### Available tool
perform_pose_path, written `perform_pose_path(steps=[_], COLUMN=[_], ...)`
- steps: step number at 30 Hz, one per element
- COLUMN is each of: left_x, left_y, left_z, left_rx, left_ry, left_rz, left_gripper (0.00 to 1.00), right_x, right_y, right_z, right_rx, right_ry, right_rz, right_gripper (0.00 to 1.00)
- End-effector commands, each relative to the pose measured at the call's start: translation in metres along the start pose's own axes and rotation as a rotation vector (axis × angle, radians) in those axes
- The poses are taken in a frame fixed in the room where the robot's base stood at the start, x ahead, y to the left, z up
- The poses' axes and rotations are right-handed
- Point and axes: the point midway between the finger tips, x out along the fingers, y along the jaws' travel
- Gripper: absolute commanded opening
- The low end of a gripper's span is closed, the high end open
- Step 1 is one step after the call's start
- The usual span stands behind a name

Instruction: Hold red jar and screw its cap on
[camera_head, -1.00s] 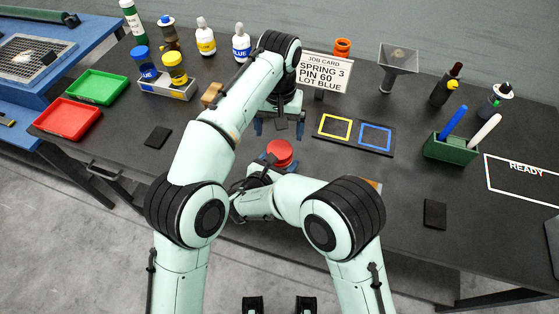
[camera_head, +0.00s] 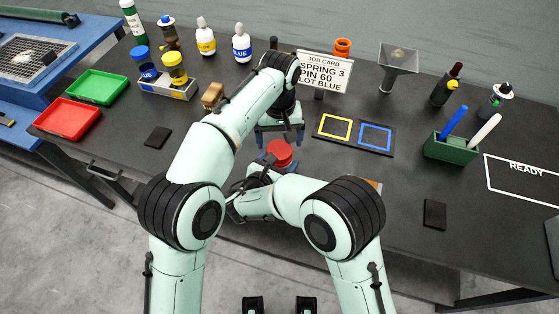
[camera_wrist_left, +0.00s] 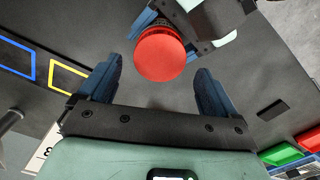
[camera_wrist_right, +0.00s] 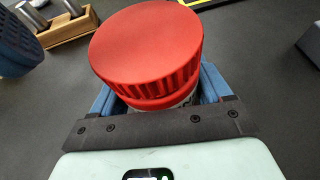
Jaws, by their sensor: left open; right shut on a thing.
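The red jar is upright in my right gripper (camera_wrist_right: 160,90), which is shut on its body. Its broad red ribbed cap (camera_wrist_right: 145,45) sits on top, with a red band and a bit of pale label below it. Whether the cap is fully seated I cannot tell. In the head view the cap (camera_head: 280,152) shows in front of my left gripper (camera_head: 280,138). My left gripper is open and empty. In the left wrist view the cap (camera_wrist_left: 160,53) lies near and between its fingertips, not gripped. The jar's lower body is hidden.
A job card (camera_head: 323,72) stands behind. A mat with yellow and blue squares (camera_head: 355,134) lies to the right. A wooden block (camera_head: 212,95) is left of my left wrist. Red (camera_head: 67,118) and green (camera_head: 97,87) trays are at the left.

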Motion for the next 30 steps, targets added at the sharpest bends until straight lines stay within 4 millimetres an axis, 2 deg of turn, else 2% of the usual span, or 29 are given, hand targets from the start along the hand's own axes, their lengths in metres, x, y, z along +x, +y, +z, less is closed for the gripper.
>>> perform_pose_path(steps=[3,7,18,19,24,30], left_x=[0.018,0.030,0.035,0.035,0.035,0.035], left_y=[-0.001,-0.001,0.000,0.000,0.000,0.000], left_z=[0.000,0.000,0.000,0.000,0.000,0.000], left_rx=[0.000,-0.001,0.000,0.000,0.000,0.031], left_ry=[-0.001,-0.001,0.001,0.001,0.001,0.000], left_rz=[-0.001,-0.001,0.000,0.000,0.000,0.000], left_gripper=[0.92,0.92,0.92,0.88,0.34,0.34], right_x=[0.000,0.000,0.000,0.000,0.000,0.000], right_y=[0.000,0.000,0.000,0.000,0.000,0.000], right_z=[0.001,0.001,0.001,0.001,0.001,0.001], right_rx=[0.001,0.001,0.001,0.001,0.001,0.001], right_ry=[-0.001,-0.001,-0.002,-0.002,-0.002,-0.002], right_rz=[0.001,0.001,0.000,0.000,0.000,0.000], right_gripper=[0.00,0.00,0.00,0.00,0.00,0.00])
